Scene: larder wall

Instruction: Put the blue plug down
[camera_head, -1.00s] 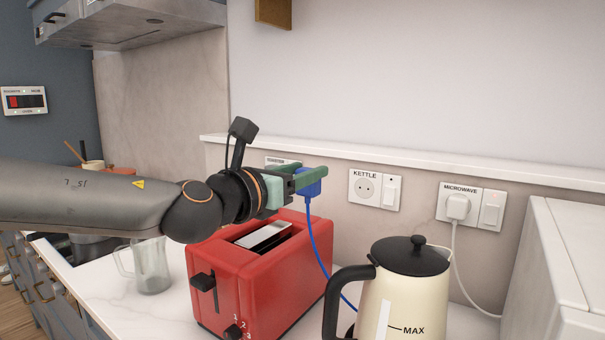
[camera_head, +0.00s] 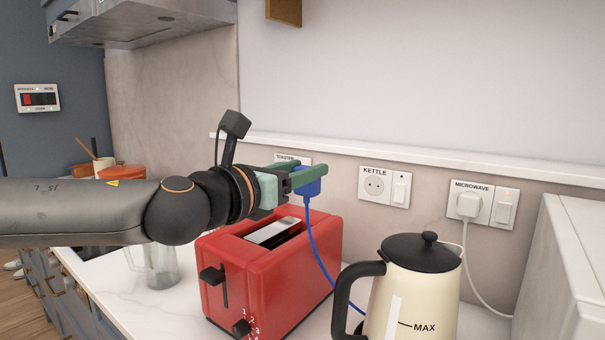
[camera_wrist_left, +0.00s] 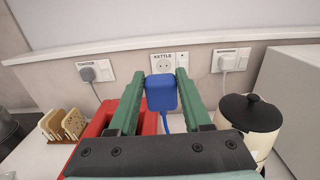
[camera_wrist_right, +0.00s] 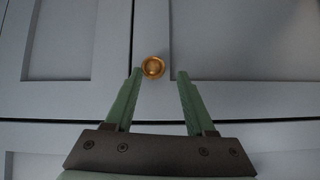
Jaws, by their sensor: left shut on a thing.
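The blue plug (camera_head: 309,186) is between the green fingers of my left gripper (camera_head: 305,178), above the red toaster. The gripper is shut on it. In the left wrist view the blue plug (camera_wrist_left: 161,92) sits between the fingertips, with the kettle socket (camera_wrist_left: 165,64) behind it. My right gripper (camera_wrist_right: 157,75) is open and empty in the right wrist view, in front of a grey-blue cupboard door with a round brass knob (camera_wrist_right: 153,67).
The red toaster (camera_head: 265,275) stands below the left gripper. A cream kettle (camera_head: 415,300) is right of it, and a white box-shaped appliance (camera_head: 570,270) stands far right. A glass jug (camera_head: 160,265) is left. The microwave socket (camera_head: 480,205) holds a white plug. Bread slices (camera_wrist_left: 70,122) stand in a rack.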

